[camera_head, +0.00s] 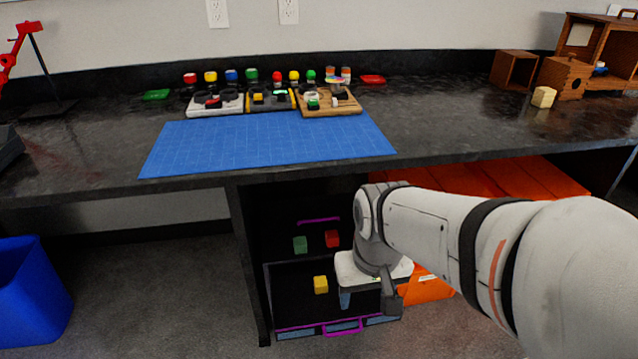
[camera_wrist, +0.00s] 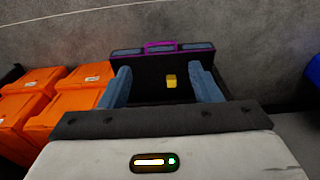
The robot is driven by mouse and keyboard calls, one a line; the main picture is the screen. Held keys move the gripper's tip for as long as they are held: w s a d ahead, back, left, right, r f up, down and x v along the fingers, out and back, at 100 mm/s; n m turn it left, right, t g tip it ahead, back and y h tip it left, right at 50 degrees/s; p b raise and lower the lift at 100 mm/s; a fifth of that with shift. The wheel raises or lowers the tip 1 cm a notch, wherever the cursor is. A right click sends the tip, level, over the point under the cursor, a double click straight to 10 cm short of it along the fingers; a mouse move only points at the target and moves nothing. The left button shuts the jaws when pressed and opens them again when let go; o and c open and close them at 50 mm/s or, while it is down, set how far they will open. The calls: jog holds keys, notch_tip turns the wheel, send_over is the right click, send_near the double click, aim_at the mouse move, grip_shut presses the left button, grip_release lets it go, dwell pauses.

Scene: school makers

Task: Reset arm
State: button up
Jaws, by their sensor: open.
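My gripper (camera_head: 345,298) is over the open drawer below the bench, pointing down. In the wrist view its two blue-grey fingers (camera_wrist: 163,80) are spread apart with nothing held between them. The black drawer, with a purple handle (camera_head: 343,328), is pulled out; its front also shows in the wrist view (camera_wrist: 190,53). A yellow cube (camera_head: 321,284) lies in the drawer, left of my gripper in the head view. It also shows between the fingers in the wrist view (camera_wrist: 171,81), apart from them. A green cube (camera_head: 300,244) and red cube (camera_head: 332,238) are farther back.
Orange bins (camera_head: 500,185) stand right of the drawer, under the black bench. A blue bin (camera_head: 30,295) stands on the floor at left. On the bench are a blue mat (camera_head: 265,145), several button boards, and wooden boxes (camera_head: 563,75) at right. Floor between drawer and blue bin is clear.

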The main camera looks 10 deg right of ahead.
notch_tip(320, 180, up, 31)
jog(key=t+p, duration=0.1)
jog(key=p, duration=2.6)
jog(key=shift+s+p, duration=0.2)
jog(key=shift+p, duration=0.2)
